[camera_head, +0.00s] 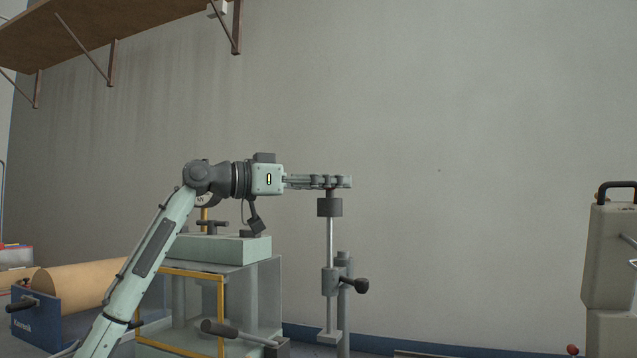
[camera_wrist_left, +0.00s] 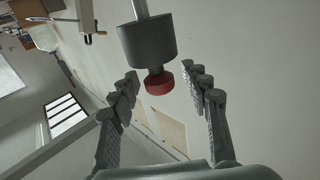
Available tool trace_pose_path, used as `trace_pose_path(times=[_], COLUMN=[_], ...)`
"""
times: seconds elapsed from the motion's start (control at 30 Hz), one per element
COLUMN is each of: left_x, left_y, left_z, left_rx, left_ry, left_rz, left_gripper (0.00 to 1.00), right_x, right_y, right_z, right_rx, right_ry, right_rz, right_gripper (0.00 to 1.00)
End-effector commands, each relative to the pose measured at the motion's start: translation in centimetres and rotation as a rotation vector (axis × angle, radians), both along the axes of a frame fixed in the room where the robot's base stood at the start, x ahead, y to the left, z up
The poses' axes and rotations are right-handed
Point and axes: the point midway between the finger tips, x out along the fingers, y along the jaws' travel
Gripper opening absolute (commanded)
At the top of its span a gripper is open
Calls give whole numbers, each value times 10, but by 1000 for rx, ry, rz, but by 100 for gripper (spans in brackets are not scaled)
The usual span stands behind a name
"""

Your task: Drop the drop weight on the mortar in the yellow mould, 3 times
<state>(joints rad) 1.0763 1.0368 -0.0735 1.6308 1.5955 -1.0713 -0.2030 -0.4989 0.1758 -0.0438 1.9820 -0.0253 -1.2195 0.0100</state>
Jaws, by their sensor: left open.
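The drop weight, a dark grey cylinder (camera_head: 330,207), sits high on a thin upright steel rod, just below my left gripper (camera_head: 340,182). In the left wrist view the drop weight (camera_wrist_left: 147,43) has a red knob (camera_wrist_left: 159,83) on the end facing my gripper. The fingers of my left gripper (camera_wrist_left: 162,78) are open on either side of the knob, with a gap to each. In the head view the fingers hide the knob. The rod runs down through a clamp to a small block at the bottom. I cannot see the yellow mould or the mortar. My right gripper is not in view.
A press with a yellow-edged guard (camera_head: 221,310) stands left of the rod, partly behind my left arm. A beige canister (camera_head: 612,265) stands at right. A shelf (camera_head: 90,30) is above left.

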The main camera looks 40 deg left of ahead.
Motion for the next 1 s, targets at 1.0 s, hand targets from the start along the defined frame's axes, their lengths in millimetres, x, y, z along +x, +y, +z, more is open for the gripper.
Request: trace_pose_path(times=[1.0], left_x=[-103], left_y=[61], left_z=[0], left_rx=[0], left_ry=[-1], left_rz=[1], left_gripper=[47], right_x=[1], right_y=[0], right_z=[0], right_rx=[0], right_ry=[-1], right_rz=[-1], right_gripper=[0])
